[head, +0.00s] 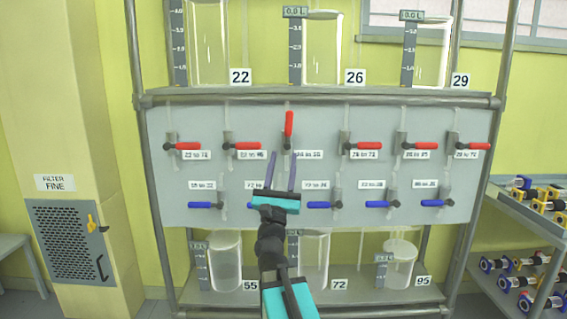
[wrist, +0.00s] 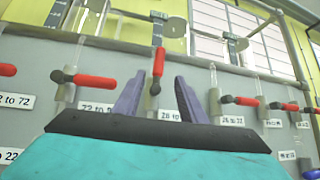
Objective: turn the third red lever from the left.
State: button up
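The third red lever from the left (head: 289,123) stands upright on the grey panel, above its valve. The other red levers, such as the second (head: 243,146) and fourth (head: 365,146), lie horizontal. My gripper (head: 284,156) is open and empty, with its two purple fingers pointing up just below the upright lever in the head view. In the wrist view the upright red lever (wrist: 158,63) appears between the open fingers of my gripper (wrist: 158,88). I cannot tell the exact depth gap between them. The valve body behind this lever is partly hidden.
A row of blue levers (head: 320,205) runs below the red ones. Glass reactors stand above (head: 322,50) and below (head: 225,262) the panel (head: 165,180). A yellow cabinet (head: 85,130) is at left, and a shelf with valve parts (head: 535,200) at right.

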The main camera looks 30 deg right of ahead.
jog(key=w+d+f+m+g, duration=0.1)
jog(key=d+f+m+g, duration=0.2)
jog(key=f+m+g, duration=0.8)
jog(key=s+a+f+m+g+y, duration=0.2)
jog(key=s+f+m+y, duration=0.1)
jog(key=f, duration=1.7)
jog(key=s+a+f+m+g+y, duration=0.1)
jog(key=s+f+m+y, duration=0.2)
jog(key=f, duration=1.7)
jog(key=s+a+f+m+g+y, duration=0.25)
jog(key=s+a+f, duration=0.3)
jog(key=f, duration=0.55)
jog(key=s+a+f+m+g+y, duration=0.25)
jog(key=s+a+f, duration=0.35)
jog(key=f, duration=0.4)
jog(key=s+a+f+m+g+y, duration=0.2)
jog(key=s+a+f, duration=0.4)
jog(key=s+a, duration=0.3)
jog(key=s+a+f+m+g+y, duration=0.2)
jog(key=s+a+f+y, duration=0.3)
jog(key=s, duration=0.6)
jog(key=a+f+g, duration=0.1)
jog(key=a+f, duration=0.1)
jog(key=a, duration=0.1)
jog(key=shift+s+a+y, duration=0.15)
jog(key=shift+a+y, duration=0.15)
jog(key=shift+a, duration=0.1)
jog(key=shift+c, duration=0.9)
